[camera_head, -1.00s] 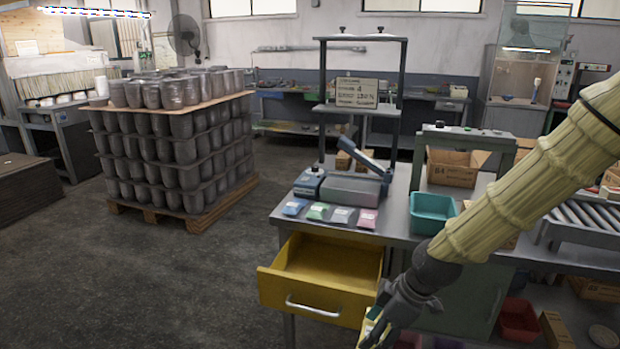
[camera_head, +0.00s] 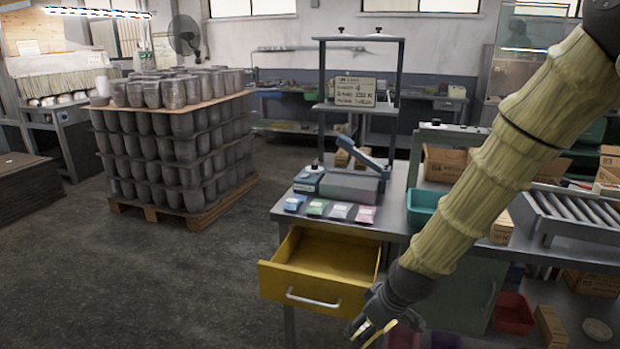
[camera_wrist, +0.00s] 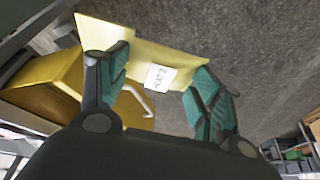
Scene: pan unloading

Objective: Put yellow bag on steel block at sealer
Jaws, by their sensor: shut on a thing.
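The yellow bag (camera_wrist: 135,45), with a white label, is between the teal-padded fingers of my gripper (camera_wrist: 158,85) in the wrist view. My gripper is shut on it. In the head view, my gripper (camera_head: 368,325) is low in front of the bench, right of the open drawer, and only a thin part of the bag (camera_head: 378,335) shows. The grey steel block (camera_head: 348,188) sits on the bench at the sealer (camera_head: 309,181), under a raised blue lever (camera_head: 360,156). The block's top looks bare. My gripper is below and in front of it.
The open yellow drawer (camera_head: 315,288) juts out below the bench edge. Blue, green, white and pink packets (camera_head: 340,211) lie in front of the block. A teal bin (camera_head: 423,205) stands right of it, near my arm. Open floor lies left.

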